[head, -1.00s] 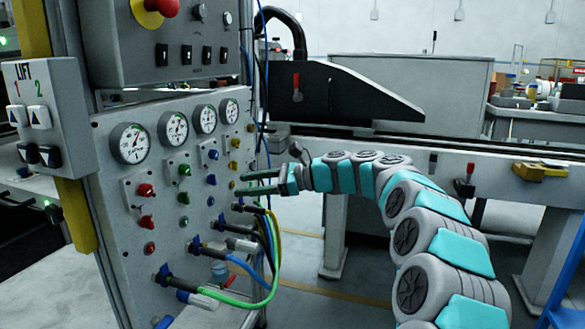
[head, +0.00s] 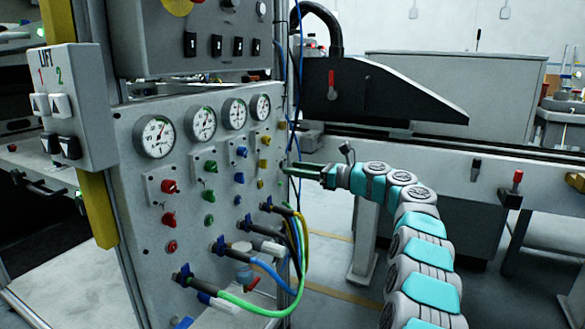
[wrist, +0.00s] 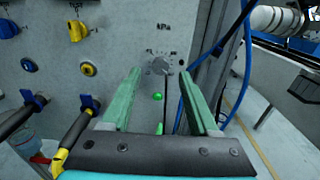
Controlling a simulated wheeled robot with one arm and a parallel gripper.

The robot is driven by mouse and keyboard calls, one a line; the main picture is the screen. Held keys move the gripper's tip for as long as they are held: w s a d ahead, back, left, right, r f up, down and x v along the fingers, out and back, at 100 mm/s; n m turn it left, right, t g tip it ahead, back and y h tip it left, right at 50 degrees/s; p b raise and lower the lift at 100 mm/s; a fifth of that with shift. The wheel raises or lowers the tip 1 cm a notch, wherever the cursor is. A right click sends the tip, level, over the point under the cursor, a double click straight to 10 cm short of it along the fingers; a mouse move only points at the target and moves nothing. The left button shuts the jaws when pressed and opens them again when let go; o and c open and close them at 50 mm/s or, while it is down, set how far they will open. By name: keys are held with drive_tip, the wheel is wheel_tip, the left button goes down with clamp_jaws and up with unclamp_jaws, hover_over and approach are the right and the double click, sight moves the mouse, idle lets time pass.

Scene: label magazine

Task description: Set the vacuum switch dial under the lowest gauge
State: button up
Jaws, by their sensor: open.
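A round grey dial (wrist: 160,66) with a kPa scale is on the panel in the wrist view. It sits beyond and between my fingertips; I cannot tell the exact gap. My gripper (wrist: 159,75) is open and empty, its two green fingers apart around the line to the dial. In the head view my gripper (head: 286,168) is at the panel's right edge, and I cannot make out the dial there. Several round white gauges run along the panel top: leftmost gauge (head: 154,136), then second (head: 203,123), third (head: 234,113) and rightmost (head: 260,107). Their readings are too small to compare surely.
A yellow knob (wrist: 78,30) and a blue knob (wrist: 8,28) are left of the dial. A green button (wrist: 158,96) is below it. Blue cables (wrist: 238,55) hang just right. Plugged hoses (head: 280,285) bulge out below my gripper.

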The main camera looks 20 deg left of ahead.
drive_tip(key=shift+w+a+r, duration=0.1)
drive_tip(key=shift+a, duration=0.85)
clamp_jaws()
